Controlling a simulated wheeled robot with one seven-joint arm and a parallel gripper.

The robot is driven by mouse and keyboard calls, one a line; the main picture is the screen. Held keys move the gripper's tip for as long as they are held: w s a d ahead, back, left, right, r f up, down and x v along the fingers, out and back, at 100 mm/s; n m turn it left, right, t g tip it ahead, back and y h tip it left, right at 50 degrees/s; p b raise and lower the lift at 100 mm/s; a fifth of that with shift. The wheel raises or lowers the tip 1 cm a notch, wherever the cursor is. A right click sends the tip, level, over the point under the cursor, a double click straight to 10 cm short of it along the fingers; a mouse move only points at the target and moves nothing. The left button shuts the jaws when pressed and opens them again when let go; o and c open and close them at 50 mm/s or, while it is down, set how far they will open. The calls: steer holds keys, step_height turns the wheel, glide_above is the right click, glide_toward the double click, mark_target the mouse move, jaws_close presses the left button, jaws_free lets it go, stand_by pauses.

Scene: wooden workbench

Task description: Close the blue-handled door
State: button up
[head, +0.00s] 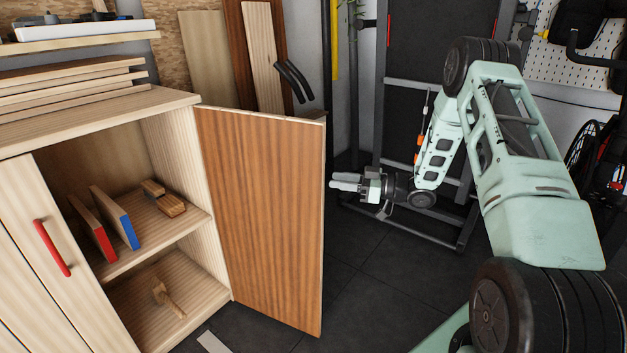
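The open cabinet door (262,215) is a brown wood panel hinged at the right side of the cabinet (185,120). It stands swung wide out to the right, with its plain face toward me. No blue handle shows; the door's other face is hidden. My gripper (342,181) is just right of the door's free edge, with its pale fingers pointing left. A small gap shows between the fingers, and nothing is held. The fingers appear apart from the door, though the depth between them is hard to judge.
The left door with a red handle (52,247) is closed. The open shelves hold a red-edged board (93,229), a blue-edged board (116,217), small wood blocks (168,200) and a wooden mallet (168,298). A metal frame (462,225) stands behind my arm.

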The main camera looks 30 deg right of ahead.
mark_target(314, 177)
steer(key=b+x, duration=0.1)
steer(key=x, duration=0.6)
steer(key=shift+w+a, duration=0.25)
steer(key=shift+c, duration=0.3)
jaws_close()
